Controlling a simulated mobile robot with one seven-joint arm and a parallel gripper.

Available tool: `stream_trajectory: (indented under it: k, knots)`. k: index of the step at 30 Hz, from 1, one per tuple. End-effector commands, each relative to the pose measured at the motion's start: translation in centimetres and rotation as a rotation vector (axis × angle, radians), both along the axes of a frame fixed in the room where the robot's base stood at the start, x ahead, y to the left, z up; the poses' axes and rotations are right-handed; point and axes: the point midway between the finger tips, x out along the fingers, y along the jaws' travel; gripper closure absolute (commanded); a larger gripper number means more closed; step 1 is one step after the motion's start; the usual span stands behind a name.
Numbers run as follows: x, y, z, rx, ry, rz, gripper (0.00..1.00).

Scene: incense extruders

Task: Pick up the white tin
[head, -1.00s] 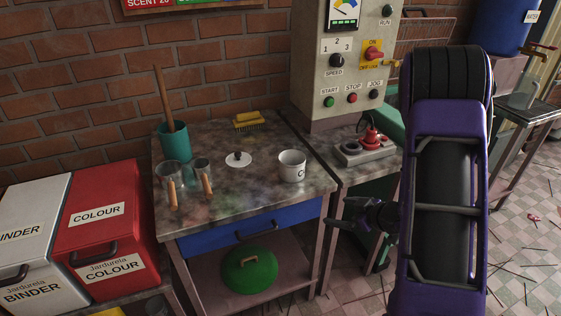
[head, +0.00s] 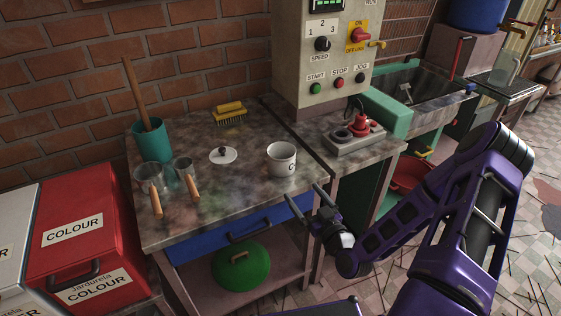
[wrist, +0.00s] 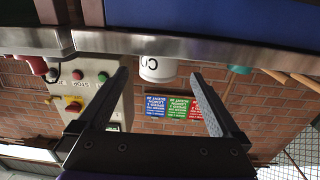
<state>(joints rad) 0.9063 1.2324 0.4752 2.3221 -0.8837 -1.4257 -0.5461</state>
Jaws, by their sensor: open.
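The white tin (head: 281,160), an open round tin with a dark "C" on its side, stands upright near the right front of the stone-topped table (head: 225,190). My gripper (head: 308,205) is open and empty, just off the table's front edge, to the right of the tin and nearer the camera. In the wrist view the picture is upside down; the tin (wrist: 158,69) shows beyond the space between the open fingers (wrist: 160,85), apart from them. A white lid with a dark knob (head: 223,155) lies to the left of the tin.
A yellow brush (head: 230,113) lies at the back. A red-topped device (head: 357,130) and control cabinet (head: 325,60) are at the right. A blue drawer (head: 235,232) is below.

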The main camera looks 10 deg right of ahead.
Motion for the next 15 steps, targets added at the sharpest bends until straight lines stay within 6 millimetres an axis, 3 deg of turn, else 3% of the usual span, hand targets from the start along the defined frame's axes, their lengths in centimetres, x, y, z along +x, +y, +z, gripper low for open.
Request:
stream_trajectory:
  k: [6, 15]
  knots:
    - [4.3, 1.3, 0.0, 0.001, -0.002, 0.002, 0.00]
    - [6.6, 1.9, 0.0, 0.000, 0.001, 0.002, 0.00]
